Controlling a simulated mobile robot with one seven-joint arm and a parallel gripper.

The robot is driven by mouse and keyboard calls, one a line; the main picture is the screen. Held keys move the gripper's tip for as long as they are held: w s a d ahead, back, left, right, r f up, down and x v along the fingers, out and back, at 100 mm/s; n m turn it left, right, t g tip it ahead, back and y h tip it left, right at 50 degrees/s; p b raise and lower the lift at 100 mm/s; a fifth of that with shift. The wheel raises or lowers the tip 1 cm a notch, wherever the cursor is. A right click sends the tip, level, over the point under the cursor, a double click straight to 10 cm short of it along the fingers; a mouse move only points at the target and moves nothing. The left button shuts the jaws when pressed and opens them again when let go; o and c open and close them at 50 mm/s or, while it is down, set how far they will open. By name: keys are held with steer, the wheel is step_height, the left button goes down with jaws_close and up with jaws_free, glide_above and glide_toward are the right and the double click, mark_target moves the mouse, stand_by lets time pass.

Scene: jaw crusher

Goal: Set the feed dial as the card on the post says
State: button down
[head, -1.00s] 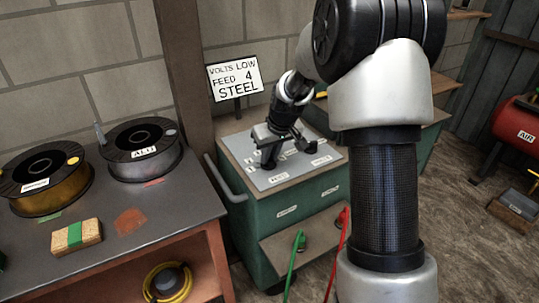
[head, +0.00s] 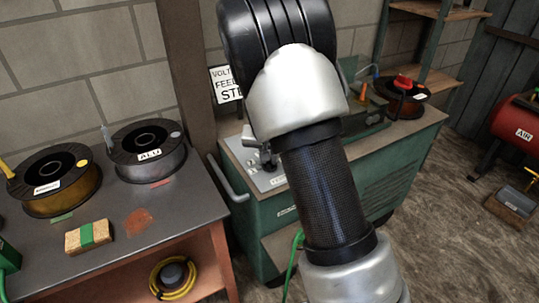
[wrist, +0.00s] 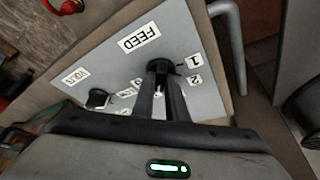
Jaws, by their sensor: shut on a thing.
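In the wrist view the feed dial (wrist: 159,65) is a black knob on the grey panel (wrist: 205,50), below the upside-down FEED label (wrist: 139,37). The numbers 1 and 2 show to its right; my gripper hides other marks. My gripper (wrist: 160,78) is shut on the dial. Its pointer is hard to make out. A second black knob (wrist: 97,97) is to the left, near another label. In the head view the card (head: 222,84) on the post is partly covered by my arm; the starts of its VOLTS, FEED and STEEL lines show.
The panel tops a green machine (head: 385,175) with a side handle (head: 228,180). A bench (head: 190,210) at left holds wire spools (head: 147,150) and a sponge-like block (head: 88,237). A green cable (head: 293,262) hangs in front. A red air tank (head: 515,125) stands at right.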

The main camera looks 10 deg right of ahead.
stand_by(0.4)
steer(key=c, duration=1.8)
jaws_free()
steer(key=shift+o, duration=0.2)
steer(key=shift+r, duration=0.15)
steer(key=p+v, duration=0.3)
steer(key=v, duration=1.4)
steer(key=shift+p, duration=0.35)
steer(key=shift+a+r, duration=0.1)
steer(key=shift+r, duration=0.05)
